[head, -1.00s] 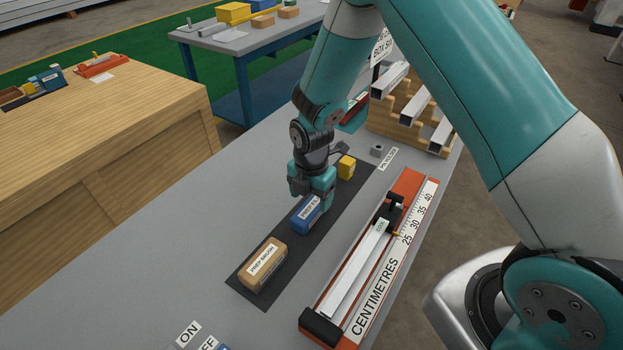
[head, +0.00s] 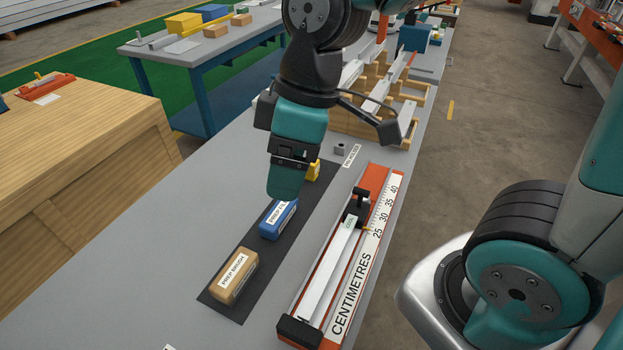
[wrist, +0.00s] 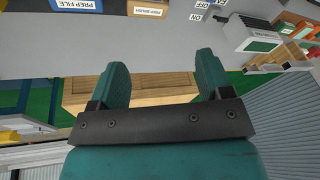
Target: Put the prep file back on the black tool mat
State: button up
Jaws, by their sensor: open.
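The prep file (head: 278,219) is a blue block with a white label. It lies on the black tool mat (head: 241,308), between the tan prep brush (head: 234,277) and a yellow block (head: 313,171). In the wrist view the prep file (wrist: 77,5) shows at the top left edge, beyond the fingers. My gripper (head: 285,190) is raised above and behind the file in the head view, apart from it. Its two fingers (wrist: 160,80) are spread with nothing between them. The gripper partly hides the yellow block and the far part of the mat.
A red measuring jig (head: 287,310) with a centimetre scale and a pale bar lies right of the mat. A stepped wooden rack (head: 350,125) with metal profiles stands at the far end. A small grey block (head: 340,148) sits near the mat. The bench left of the mat is clear.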

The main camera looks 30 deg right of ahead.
jog(key=s+r+m, duration=0.2)
jog(key=s+m, duration=0.2)
jog(key=s, duration=0.3)
jog(key=shift+a+r+y, duration=0.2)
jog(key=shift+r+y, duration=0.05)
jog(key=shift+y, duration=0.15)
dwell(0.5)
